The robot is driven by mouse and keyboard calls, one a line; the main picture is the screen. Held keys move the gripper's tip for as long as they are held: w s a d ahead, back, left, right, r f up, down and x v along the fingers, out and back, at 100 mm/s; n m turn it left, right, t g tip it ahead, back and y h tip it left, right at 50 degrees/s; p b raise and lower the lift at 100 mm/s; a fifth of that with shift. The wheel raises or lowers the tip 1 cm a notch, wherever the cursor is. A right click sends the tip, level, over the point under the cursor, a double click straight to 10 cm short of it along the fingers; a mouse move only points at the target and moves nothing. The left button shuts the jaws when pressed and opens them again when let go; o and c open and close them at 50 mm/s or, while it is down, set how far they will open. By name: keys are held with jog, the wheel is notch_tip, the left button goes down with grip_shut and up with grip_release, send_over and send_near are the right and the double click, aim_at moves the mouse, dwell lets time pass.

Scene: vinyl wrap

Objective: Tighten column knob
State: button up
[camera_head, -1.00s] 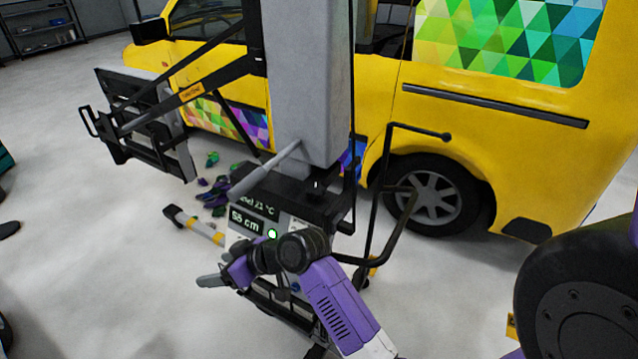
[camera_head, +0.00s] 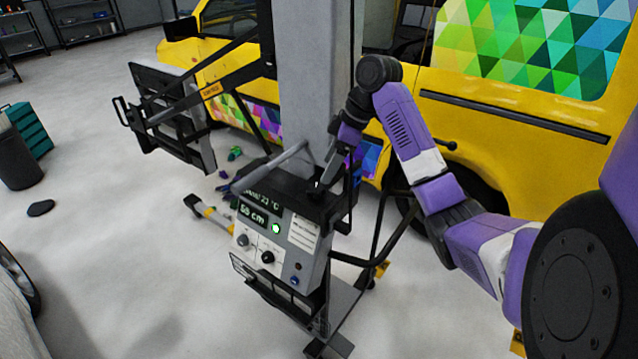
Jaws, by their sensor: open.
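A grey column (camera_head: 308,75) stands on a wheeled stand with a control box (camera_head: 275,232) on its front. The column knob looks to be a small dark knob (camera_head: 317,188) on top of the box at the column's foot; it is partly hidden by my fingers. My gripper (camera_head: 325,178) is open and points down at this spot, at the column's right edge. I cannot tell whether its fingers touch the knob or lie around it.
A black bracket frame (camera_head: 165,118) juts left from the column. Black curved handles (camera_head: 385,225) stand right of the box. A yellow van (camera_head: 520,115) is close behind. Loose dark pieces (camera_head: 235,153) lie on the floor. Free floor (camera_head: 110,240) is at left.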

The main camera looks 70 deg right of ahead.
aim_at(317, 188)
jog(key=shift+x, duration=3.6)
jog(key=shift+r, duration=0.1)
jog(key=shift+c, duration=0.4)
jog(key=shift+a, duration=0.1)
jog(key=c, duration=1.3)
